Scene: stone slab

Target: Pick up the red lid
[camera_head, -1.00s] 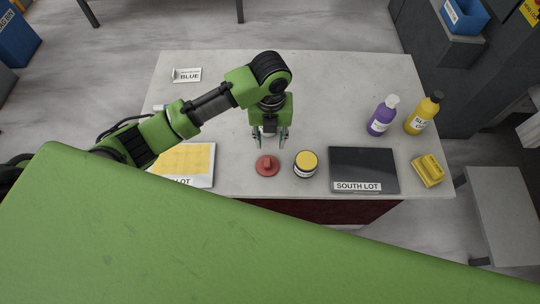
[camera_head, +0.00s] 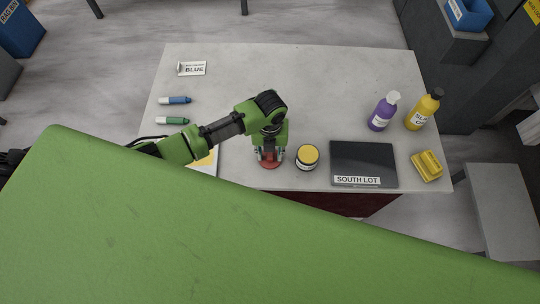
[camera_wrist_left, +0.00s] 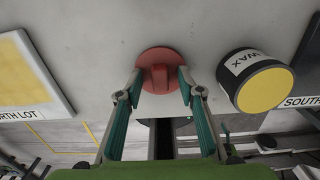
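The round red lid (camera_head: 269,166) lies on the stone slab near its front edge, with a raised grip bar on top. In the left wrist view the lid (camera_wrist_left: 159,60) is in full sight, flat on the slab. My left gripper (camera_head: 269,158) is right over the lid and partly hides it in the head view. In the left wrist view its fingertips (camera_wrist_left: 160,76) are apart, one on each side of the grip bar, with gaps between. My right gripper is not in view.
A yellow-topped wax jar (camera_head: 307,157) stands close right of the lid. Further right are a dark South Lot panel (camera_head: 363,160), a yellow block (camera_head: 427,166), and purple (camera_head: 383,112) and yellow (camera_head: 424,109) bottles. Two markers (camera_head: 174,100) lie left. The slab's back middle is clear.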

